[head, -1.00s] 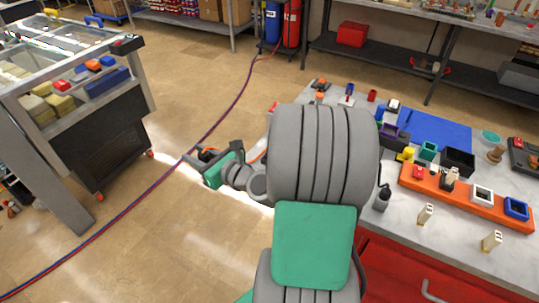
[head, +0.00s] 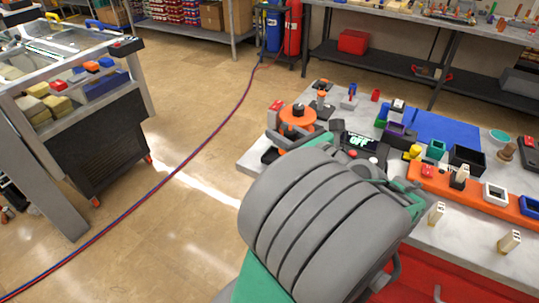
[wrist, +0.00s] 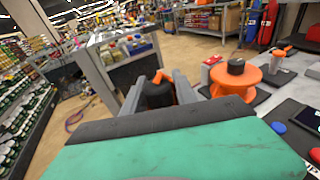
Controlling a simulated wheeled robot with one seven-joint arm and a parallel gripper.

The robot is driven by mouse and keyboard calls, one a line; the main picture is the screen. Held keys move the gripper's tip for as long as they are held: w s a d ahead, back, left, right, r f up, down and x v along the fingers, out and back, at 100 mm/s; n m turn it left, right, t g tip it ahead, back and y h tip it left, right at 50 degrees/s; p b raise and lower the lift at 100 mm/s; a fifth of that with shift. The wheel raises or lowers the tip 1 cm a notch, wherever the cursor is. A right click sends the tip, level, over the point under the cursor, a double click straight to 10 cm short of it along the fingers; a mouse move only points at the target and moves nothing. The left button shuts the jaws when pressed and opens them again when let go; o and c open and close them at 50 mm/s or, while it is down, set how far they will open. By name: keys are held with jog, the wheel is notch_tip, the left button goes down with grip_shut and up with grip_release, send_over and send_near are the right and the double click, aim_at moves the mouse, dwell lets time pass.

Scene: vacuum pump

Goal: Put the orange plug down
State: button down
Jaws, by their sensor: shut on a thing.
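In the wrist view, my gripper (wrist: 165,82) has its two grey fingers closed around a dark piece with an orange top. I take this to be the orange plug (wrist: 159,77). It is held at the left end of the bench, to the left of an orange spool-shaped part (wrist: 236,77) with a black knob. That part also shows in the head view (head: 297,116), on the bench. In the head view my arm hides most of the gripper, and I cannot make out the plug clearly. I cannot tell whether the plug touches anything beneath it.
The bench holds a grey post with a red top (wrist: 211,63), a small orange handle (wrist: 278,51), a dark device with a lit display (head: 360,141), a blue mat (head: 447,130) and an orange strip of holders (head: 465,187). A cart (head: 95,135) stands left across open floor.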

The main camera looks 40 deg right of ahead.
jog(key=w+d+f, duration=0.1)
jog(key=w+f, duration=0.1)
jog(key=w, duration=0.1)
jog(key=w+d+f, duration=0.2)
jog(key=w+f, duration=0.1)
jog(key=w+d+f, duration=0.1)
jog(key=w+f, duration=0.2)
jog(key=w, duration=0.1)
jog(key=shift+d, duration=0.3)
jog(key=shift+w+d+f, duration=0.1)
jog(key=shift+w+f, duration=0.05)
jog(key=shift+f, duration=0.1)
jog(key=f, duration=0.2)
jog(key=f+b, duration=0.1)
jog(key=shift+w+d+f, duration=0.15)
jog(key=shift+w+f, duration=0.1)
jog(key=shift+f, duration=0.05)
jog(key=shift+r, duration=0.1)
jog(key=c, duration=1)
grip_release()
jog(key=shift+f, duration=0.2)
jog(key=shift+o, duration=0.2)
jog(key=shift+r, duration=0.1)
